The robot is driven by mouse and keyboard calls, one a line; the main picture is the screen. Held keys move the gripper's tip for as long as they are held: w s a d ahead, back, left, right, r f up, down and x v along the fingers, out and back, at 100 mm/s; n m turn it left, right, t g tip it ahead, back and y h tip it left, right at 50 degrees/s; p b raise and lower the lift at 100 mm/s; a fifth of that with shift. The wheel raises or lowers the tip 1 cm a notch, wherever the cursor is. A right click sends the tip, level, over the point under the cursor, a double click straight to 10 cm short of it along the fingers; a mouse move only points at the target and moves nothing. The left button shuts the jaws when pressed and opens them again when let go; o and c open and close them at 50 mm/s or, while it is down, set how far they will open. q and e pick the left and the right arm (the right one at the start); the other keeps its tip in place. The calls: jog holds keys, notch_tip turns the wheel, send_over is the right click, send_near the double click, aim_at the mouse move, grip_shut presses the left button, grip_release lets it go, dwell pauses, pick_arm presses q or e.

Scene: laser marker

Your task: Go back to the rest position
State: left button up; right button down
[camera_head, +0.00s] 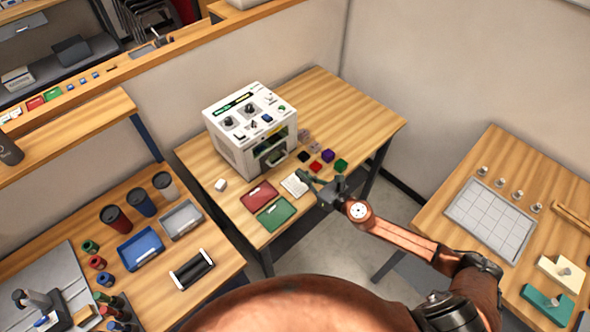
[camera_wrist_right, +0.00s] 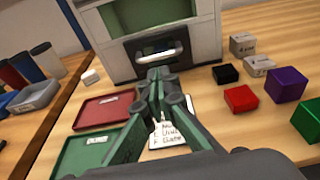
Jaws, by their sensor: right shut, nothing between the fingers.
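My right gripper (camera_head: 306,179) is shut and empty above the front of the wooden table (camera_head: 365,105), near a small white card with writing (camera_head: 294,184). In the right wrist view the closed fingers (camera_wrist_right: 162,88) point toward the white laser marker (camera_wrist_right: 105,25) and partly cover the card (camera_wrist_right: 167,137). The white laser marker (camera_head: 232,150) stands at the back of the table. My right arm comes in from the lower right. My left gripper is not in view.
Red (camera_head: 259,195) and green (camera_head: 276,213) trays lie left of the gripper. Red (camera_head: 315,166), purple (camera_head: 328,155), green (camera_head: 341,165) and black (camera_head: 303,156) cubes sit to its right. A white cube (camera_head: 221,185) is at left. Side tables flank the floor gap (camera_head: 388,213).

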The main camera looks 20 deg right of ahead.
jog(key=v, duration=0.5)
jog(key=shift+s, duration=0.15)
jog(key=shift+r, duration=0.1)
